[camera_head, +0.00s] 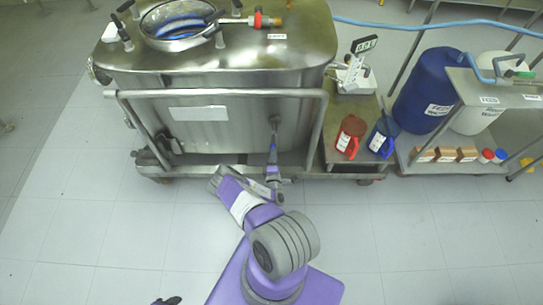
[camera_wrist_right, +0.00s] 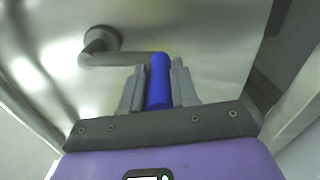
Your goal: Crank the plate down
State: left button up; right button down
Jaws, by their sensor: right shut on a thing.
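A crank with a grey arm and a blue handle (camera_wrist_right: 159,82) sticks out from a steel wall in the right wrist view. Its round hub (camera_wrist_right: 101,39) is up and to the left of the handle. My right gripper (camera_wrist_right: 158,88) is shut around the blue handle, one finger on each side. In the head view my right gripper (camera_head: 273,140) reaches the front of the steel tank (camera_head: 225,135), right of its middle. The handle is too small to make out there. A dark tip at the bottom edge seems to be my left gripper (camera_head: 166,300). I cannot identify the plate.
A steel rail (camera_head: 220,93) frames the tank front. Right of it stand a small steel table with red (camera_head: 350,136) and blue (camera_head: 383,136) jugs, a blue drum (camera_head: 428,88) and a shelf cart (camera_head: 500,93). The tiled floor (camera_head: 100,235) in front is clear.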

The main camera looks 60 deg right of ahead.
jog(key=shift+s, duration=0.15)
jog(key=c, duration=0.9)
grip_release()
jog(key=shift+o, duration=0.2)
jog(key=p+v, duration=0.2)
jog(key=v, duration=0.5)
jog(key=shift+a, duration=0.25)
